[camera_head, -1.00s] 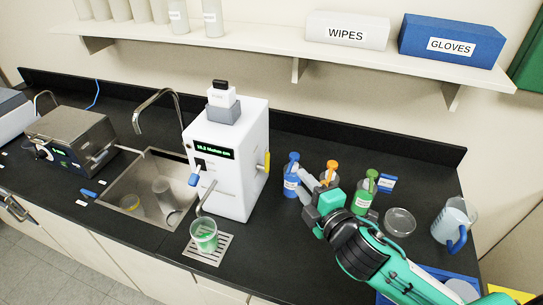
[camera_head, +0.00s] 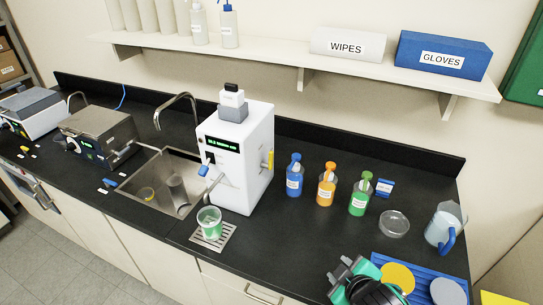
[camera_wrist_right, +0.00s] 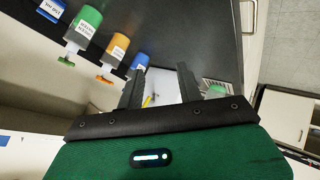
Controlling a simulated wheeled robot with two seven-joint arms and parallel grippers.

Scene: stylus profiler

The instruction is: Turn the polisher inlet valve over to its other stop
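The polisher is a white box (camera_head: 238,165) with a green-lit display, standing right of the sink. A yellow handle (camera_head: 268,160) sits on its right side, upright. A blue-tipped lever (camera_head: 204,170) sticks out of its front. I cannot tell from a label which one is the inlet valve. My right gripper (camera_head: 338,276) is at the front edge of the counter, well apart from the polisher. In the right wrist view its two fingers (camera_wrist_right: 160,85) are spread with nothing held. Between them, farther off, show the white polisher (camera_wrist_right: 165,88) and a small yellow part (camera_wrist_right: 147,101). My left gripper is out of view.
Blue (camera_head: 294,178), orange (camera_head: 326,188) and green (camera_head: 360,198) bottles stand right of the polisher. A green-filled beaker (camera_head: 209,223) stands on the drip grate. A glass dish (camera_head: 394,224), a pitcher (camera_head: 441,228) and a blue tray (camera_head: 400,262) are at right. Counter before the bottles is clear.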

